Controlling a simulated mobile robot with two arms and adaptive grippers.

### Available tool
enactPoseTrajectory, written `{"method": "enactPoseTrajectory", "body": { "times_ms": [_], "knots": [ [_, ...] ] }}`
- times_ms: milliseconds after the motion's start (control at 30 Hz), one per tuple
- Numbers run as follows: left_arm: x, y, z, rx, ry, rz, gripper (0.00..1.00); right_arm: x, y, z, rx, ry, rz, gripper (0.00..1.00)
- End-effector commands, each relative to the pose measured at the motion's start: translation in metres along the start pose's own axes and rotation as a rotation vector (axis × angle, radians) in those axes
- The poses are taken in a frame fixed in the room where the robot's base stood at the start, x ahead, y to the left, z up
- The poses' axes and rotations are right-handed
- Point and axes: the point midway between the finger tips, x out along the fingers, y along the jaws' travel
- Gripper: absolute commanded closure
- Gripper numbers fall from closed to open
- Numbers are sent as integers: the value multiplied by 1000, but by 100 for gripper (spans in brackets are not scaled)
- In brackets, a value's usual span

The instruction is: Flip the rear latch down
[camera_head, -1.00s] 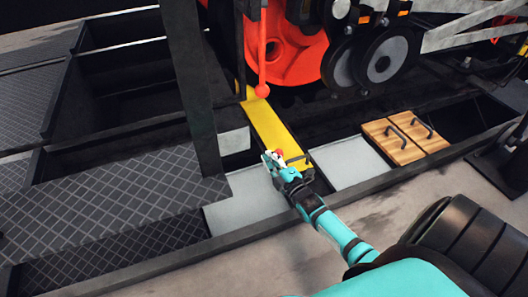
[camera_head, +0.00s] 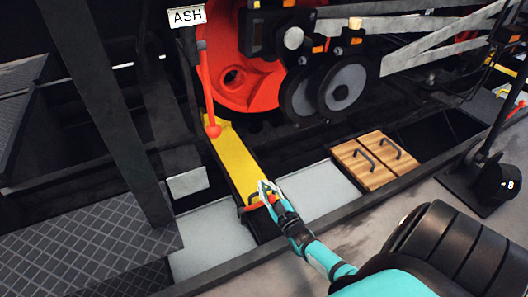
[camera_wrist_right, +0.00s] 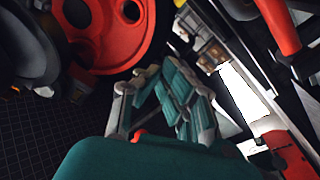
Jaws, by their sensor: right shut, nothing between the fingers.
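My right gripper (camera_head: 265,188) is shut and empty, at the near end of a yellow plank (camera_head: 235,150) in the head view. A small orange-red piece (camera_head: 256,205) shows just below the fingers, beside a black handle (camera_head: 252,197) on the plank. It may be the latch, but the gripper partly hides it, and I cannot tell whether they touch. In the right wrist view the folded teal and grey fingers (camera_wrist_right: 160,80) show, with a bit of red between them. My left gripper is not in view.
Red wheels (camera_head: 240,70) and grey rods stand behind. Wooden hatches with handles (camera_head: 373,160) lie to the right. A dark post (camera_head: 100,100) stands left.

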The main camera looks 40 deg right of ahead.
Motion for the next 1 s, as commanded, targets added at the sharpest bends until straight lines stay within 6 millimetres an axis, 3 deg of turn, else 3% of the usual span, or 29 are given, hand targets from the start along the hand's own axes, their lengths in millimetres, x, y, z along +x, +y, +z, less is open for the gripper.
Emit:
{"method": "enactPoseTrajectory", "body": {
  "times_ms": [367,1000],
  "knots": [
    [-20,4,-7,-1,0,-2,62,-6,5,34,271,1,40,100],
    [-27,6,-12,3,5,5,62,-8,9,47,264,1,39,100]
  ]
}}
